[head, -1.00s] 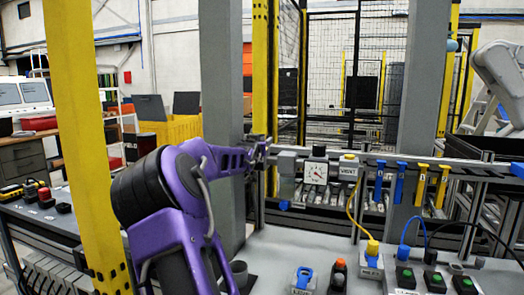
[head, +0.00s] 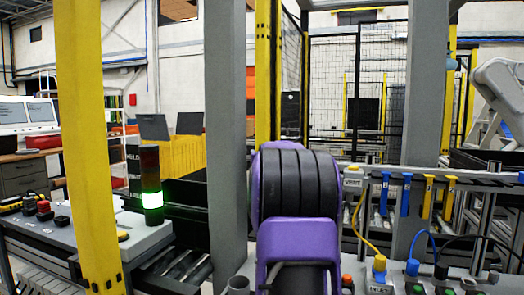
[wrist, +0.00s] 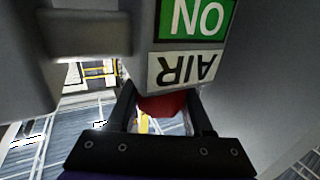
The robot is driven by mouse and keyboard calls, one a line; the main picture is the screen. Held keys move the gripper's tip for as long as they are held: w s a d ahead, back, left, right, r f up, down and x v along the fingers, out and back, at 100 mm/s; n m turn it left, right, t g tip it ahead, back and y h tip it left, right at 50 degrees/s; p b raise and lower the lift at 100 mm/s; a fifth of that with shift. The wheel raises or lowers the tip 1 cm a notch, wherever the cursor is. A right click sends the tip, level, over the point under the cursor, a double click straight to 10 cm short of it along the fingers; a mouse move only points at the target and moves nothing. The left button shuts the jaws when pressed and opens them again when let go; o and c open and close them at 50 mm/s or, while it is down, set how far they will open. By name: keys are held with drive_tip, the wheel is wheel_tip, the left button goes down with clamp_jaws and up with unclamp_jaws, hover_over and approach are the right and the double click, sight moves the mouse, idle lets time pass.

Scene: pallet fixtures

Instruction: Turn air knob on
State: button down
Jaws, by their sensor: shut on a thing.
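In the wrist view, the red air knob (wrist: 163,103) shows between the two dark fingers of my gripper (wrist: 163,118). My gripper is shut on it. Part of the knob is hidden under the grey housing (wrist: 135,70). The housing carries a white AIR label (wrist: 186,66) and a green ON label (wrist: 196,18), both upside down in this view. In the head view, my purple and black arm stands in the middle and hides my gripper, the knob and the labels.
A yellow post (head: 88,150) and grey pillars (head: 224,120) stand close by. A stack light (head: 151,188) glows green at left.

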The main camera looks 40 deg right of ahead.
drive_tip(key=shift+w+a+n+t+y+p, duration=0.1)
drive_tip(key=shift+n+t+y+p, duration=0.4)
drive_tip(key=shift+p, duration=0.7)
drive_tip(key=shift+c, duration=1.5)
unclamp_jaws()
drive_tip(key=shift+f+b, duration=0.25)
drive_tip(key=shift+b, duration=0.9)
drive_tip(key=shift+r+m+g+h+b, duration=0.1)
drive_tip(key=shift+m+g+h+b, duration=0.75)
drive_tip(key=shift+b, duration=0.35)
drive_tip(key=shift+d+r+m+g+h, duration=0.15)
drive_tip(key=shift+d+m+g+h, duration=0.05)
drive_tip(key=shift+m+g+h, duration=0.55)
drive_tip(key=shift+s+h+p, duration=0.2)
drive_tip(key=shift+h+p, duration=0.1)
drive_tip(key=shift+p, duration=0.25)
drive_tip(key=g+p, duration=0.1)
drive_tip(key=p, duration=0.1)
drive_tip(key=m+h+p, duration=0.1)
drive_tip(key=p, duration=0.1)
drive_tip(key=shift+s+d+r+g, duration=0.1)
drive_tip(key=shift+d+r+g, duration=0.05)
drive_tip(key=shift+r+g, duration=0.2)
drive_tip(key=m+g+p, duration=0.1)
drive_tip(key=p, duration=0.1)
drive_tip(key=shift+s+f+h+p, duration=0.1)
drive_tip(key=shift+h+p, duration=0.2)
drive_tip(key=shift+p, duration=0.05)
